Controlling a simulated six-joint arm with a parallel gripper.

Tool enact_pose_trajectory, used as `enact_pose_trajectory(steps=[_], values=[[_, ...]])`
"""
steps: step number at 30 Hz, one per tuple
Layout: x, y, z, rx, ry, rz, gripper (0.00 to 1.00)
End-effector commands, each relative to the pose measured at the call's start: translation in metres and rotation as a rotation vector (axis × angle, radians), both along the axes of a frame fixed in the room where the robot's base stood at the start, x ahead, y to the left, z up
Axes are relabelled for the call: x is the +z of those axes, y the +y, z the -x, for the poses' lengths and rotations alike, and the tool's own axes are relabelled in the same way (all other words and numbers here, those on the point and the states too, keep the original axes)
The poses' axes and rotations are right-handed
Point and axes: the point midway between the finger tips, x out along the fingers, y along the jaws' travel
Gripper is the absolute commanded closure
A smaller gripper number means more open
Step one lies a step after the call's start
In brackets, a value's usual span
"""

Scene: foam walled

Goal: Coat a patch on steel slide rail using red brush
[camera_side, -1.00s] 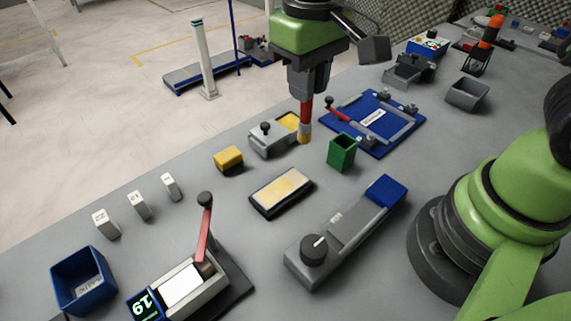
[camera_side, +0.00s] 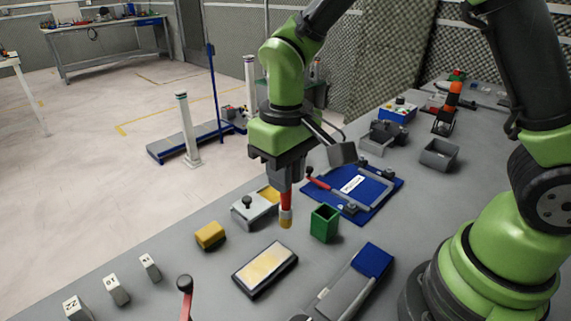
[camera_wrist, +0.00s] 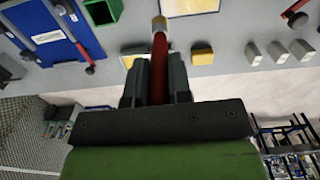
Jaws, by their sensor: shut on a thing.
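My gripper (camera_side: 286,186) is shut on the red brush (camera_side: 286,204), which hangs upright with its tan bristles down. The brush also shows between the fingers in the wrist view (camera_wrist: 160,55). Its tip is above or near the table, between a grey box with a yellow top (camera_side: 255,207) and a green open box (camera_side: 325,224); contact cannot be told. A grey bar with a blue end (camera_side: 350,287), partly cut off by the frame, lies at front right and may be the steel slide rail. A dark-framed pad with a pale yellow face (camera_side: 265,268) lies in front of the brush.
A yellow block (camera_side: 210,235) lies to the left. Several numbered white blocks (camera_side: 150,267) stand at front left, near a lever with a dark knob (camera_side: 185,284). A blue board with grey bars and a red handle (camera_side: 353,190) lies behind right. A grey bin (camera_side: 438,154) is farther back.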

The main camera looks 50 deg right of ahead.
Motion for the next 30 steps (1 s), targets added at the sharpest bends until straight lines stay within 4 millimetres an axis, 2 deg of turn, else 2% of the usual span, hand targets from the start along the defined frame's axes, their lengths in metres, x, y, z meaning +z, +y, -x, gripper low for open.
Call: enact_pose_trajectory(steps=[14,17,20,30], values=[[-0.044,0.000,0.000,0.000,0.003,0.001,1.00],[-0.059,0.000,0.001,0.000,0.006,0.002,1.00],[-0.051,0.010,0.000,0.003,-0.002,-0.001,1.00],[-0.056,0.041,0.000,0.003,0.000,-0.001,1.00]])
